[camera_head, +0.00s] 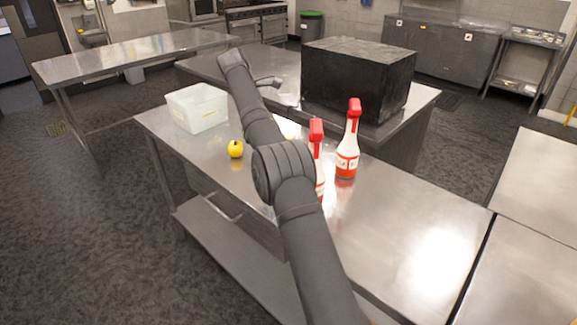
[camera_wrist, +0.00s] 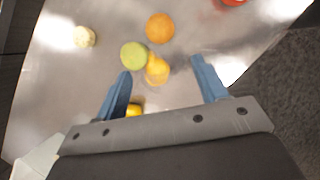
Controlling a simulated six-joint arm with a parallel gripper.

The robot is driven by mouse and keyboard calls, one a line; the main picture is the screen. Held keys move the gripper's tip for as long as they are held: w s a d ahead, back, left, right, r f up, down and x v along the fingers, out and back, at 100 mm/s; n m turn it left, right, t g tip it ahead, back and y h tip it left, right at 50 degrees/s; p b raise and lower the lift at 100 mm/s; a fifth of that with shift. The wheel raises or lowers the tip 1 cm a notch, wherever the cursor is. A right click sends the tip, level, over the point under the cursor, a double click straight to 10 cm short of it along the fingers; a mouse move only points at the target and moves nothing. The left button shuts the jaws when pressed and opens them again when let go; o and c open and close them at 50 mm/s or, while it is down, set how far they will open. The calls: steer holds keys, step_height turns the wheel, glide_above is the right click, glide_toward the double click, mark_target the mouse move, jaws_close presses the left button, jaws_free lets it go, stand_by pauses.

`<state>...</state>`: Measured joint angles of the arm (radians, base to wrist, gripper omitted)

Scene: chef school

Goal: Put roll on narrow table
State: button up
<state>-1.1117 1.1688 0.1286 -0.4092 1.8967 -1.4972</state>
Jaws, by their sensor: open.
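My gripper (camera_wrist: 161,67) is open in the wrist view, with two blue fingers spread apart and nothing held between them. Below it on a steel surface lie a green round item (camera_wrist: 134,55), an orange one (camera_wrist: 160,28), a yellow-orange one (camera_wrist: 157,71), a pale cream lump (camera_wrist: 85,37) and a partly hidden yellow item (camera_wrist: 134,109) near the palm. I cannot tell for sure which is the roll. A long narrow steel table (camera_head: 130,55), likely the narrow table, stands at the left in the head view.
On the near steel counter (camera_head: 400,225) stand a white bin (camera_head: 197,107), a yellow fruit (camera_head: 236,149) and two red-and-white bottles (camera_head: 347,150) (camera_head: 317,140). A large black box (camera_head: 357,82) sits on the counter behind. The narrow table's top looks bare.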

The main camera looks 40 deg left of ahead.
steer(key=x, duration=1.6)
steer(key=shift+f, duration=0.1)
steer(key=c, duration=0.8)
